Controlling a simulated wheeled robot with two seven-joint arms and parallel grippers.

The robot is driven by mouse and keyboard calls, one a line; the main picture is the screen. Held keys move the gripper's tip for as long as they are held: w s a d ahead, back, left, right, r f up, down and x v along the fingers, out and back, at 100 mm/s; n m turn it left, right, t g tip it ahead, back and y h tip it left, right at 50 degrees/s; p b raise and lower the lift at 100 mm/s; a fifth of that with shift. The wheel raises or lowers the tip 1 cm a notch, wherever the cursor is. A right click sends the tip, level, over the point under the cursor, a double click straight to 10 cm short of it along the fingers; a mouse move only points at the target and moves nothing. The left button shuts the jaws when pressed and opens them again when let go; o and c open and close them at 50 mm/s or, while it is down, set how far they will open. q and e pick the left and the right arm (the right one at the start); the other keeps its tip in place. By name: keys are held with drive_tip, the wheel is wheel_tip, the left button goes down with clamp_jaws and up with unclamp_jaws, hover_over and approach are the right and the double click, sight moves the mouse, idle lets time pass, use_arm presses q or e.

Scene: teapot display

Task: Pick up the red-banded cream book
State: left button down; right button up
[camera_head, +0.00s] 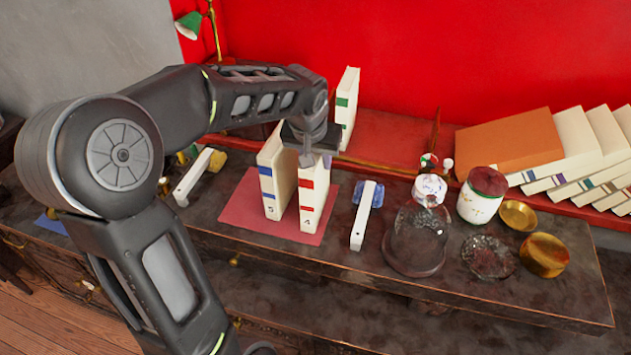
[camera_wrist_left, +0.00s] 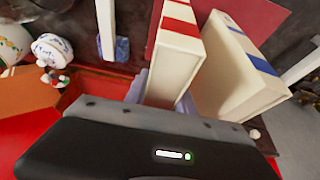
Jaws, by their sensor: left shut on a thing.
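The red-banded cream book (camera_head: 313,200) stands upright on a red mat (camera_head: 242,213) in the head view. My left gripper (camera_head: 317,158) reaches down from above and is shut on the top part of this book. In the left wrist view the red-banded book (camera_wrist_left: 177,52) sits between the fingers (camera_wrist_left: 163,98), one on each side. A blue-banded cream book (camera_head: 273,180) stands just left of it in the head view, close beside it; it also shows in the left wrist view (camera_wrist_left: 235,75). My right gripper is not in view.
A glass dome (camera_head: 418,235), a jar (camera_head: 481,195) and brass dishes (camera_head: 543,254) crowd the right. A green-banded book (camera_head: 346,105) stands behind; several books (camera_head: 580,140) lean back right.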

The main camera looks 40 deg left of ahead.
use_arm(q)
drive_tip(key=shift+r, duration=0.1)
idle(0.6)
drive_tip(key=shift+r+p, duration=0.45)
drive_tip(key=shift+p, duration=0.2)
wheel_tip(320, 180, up, 10)
drive_tip(key=shift+f+b, duration=0.2)
drive_tip(key=shift+b, duration=0.6)
drive_tip(key=shift+f, duration=0.1)
